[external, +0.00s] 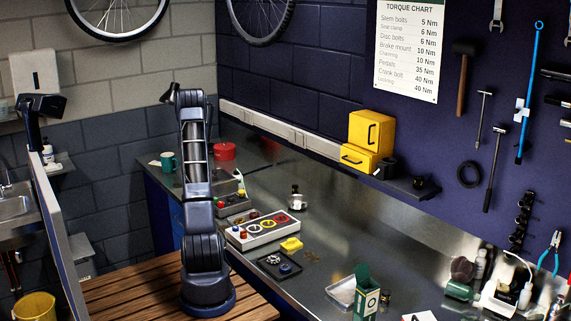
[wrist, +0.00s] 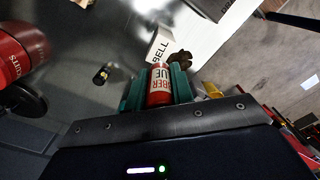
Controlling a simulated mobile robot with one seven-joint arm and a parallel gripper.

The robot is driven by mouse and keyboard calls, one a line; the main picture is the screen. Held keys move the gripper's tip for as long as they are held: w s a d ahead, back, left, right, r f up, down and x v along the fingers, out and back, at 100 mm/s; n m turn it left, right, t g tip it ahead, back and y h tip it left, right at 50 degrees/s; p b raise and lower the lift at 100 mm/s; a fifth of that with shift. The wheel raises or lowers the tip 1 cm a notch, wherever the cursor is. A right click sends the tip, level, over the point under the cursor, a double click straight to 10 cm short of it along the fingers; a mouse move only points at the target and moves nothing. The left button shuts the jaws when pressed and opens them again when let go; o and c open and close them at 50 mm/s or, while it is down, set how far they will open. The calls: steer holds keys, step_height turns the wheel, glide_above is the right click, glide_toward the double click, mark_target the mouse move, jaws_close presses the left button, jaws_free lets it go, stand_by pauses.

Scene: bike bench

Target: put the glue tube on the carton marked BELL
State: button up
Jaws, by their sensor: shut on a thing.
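In the wrist view, my gripper (wrist: 158,84) has its teal fingers closed on the glue tube (wrist: 159,85), which is red and white with partly readable lettering. The white carton marked BELL (wrist: 158,46) shows just beyond the fingertips, its lettering turned on its side. Whether the tube touches the carton cannot be told from this angle. In the external view, my arm stands upright, and its gripper, the tube and the BELL carton cannot be made out there.
A red tin (wrist: 14,58) is at the left of the wrist view, and a small dark bottle (wrist: 101,76) stands nearer the middle. A brown lumpy item (wrist: 181,58) lies beside the BELL carton.

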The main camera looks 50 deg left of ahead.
steer(key=shift+f, duration=2.15)
steer(key=o, duration=1)
steer(key=shift+f, duration=0.15)
steer(key=shift+c, duration=0.2)
step_height(320, 180, up, 12)
steer(key=shift+r, duration=0.2)
